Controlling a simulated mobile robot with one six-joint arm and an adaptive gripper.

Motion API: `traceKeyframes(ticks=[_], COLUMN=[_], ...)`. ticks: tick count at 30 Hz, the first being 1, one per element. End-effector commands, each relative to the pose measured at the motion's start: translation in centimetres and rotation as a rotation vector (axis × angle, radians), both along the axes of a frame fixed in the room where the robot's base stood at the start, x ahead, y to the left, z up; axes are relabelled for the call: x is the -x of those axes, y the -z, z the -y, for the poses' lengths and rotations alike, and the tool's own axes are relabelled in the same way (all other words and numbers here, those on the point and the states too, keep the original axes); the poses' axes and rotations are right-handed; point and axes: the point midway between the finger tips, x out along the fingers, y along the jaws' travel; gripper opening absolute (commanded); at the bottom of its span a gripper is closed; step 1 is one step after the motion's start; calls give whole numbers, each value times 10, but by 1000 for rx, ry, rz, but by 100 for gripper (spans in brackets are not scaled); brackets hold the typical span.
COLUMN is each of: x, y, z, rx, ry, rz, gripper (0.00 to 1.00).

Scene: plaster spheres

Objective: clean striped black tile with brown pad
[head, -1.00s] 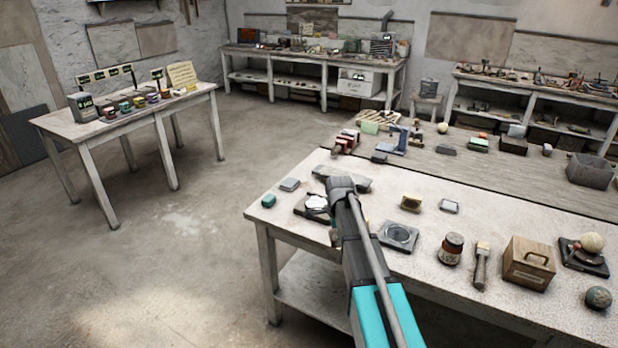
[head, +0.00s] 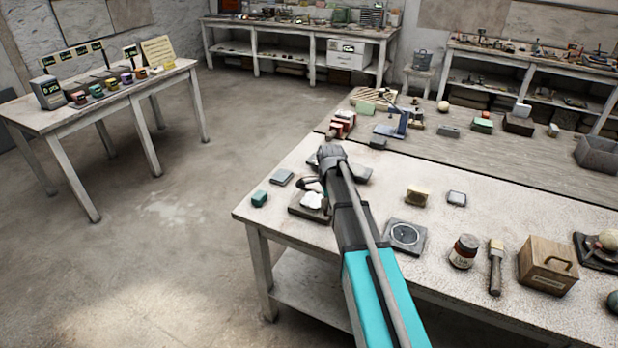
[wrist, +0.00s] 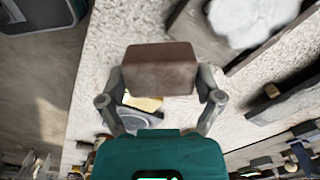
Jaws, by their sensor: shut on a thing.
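My gripper (wrist: 160,82) is shut on a brown block-shaped pad (wrist: 160,66), with one grey finger at each end of it in the wrist view. Stripes cannot be made out on any tile. Another dark flat plate (head: 296,208) bears a white lump (head: 312,200) left of my arm; the lump also shows in the wrist view (wrist: 250,18).
A teal block (head: 260,198) and grey block (head: 281,178) lie near the table's left corner.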

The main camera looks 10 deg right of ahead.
Motion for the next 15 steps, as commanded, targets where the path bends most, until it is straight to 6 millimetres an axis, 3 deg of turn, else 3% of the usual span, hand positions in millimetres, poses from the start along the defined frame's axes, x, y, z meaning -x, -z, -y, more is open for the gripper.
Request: traceKeyframes(ticks=[15], x=[-4], y=[-2], z=[-15], rx=[0], ry=[-18], rz=[0], gripper=[30])
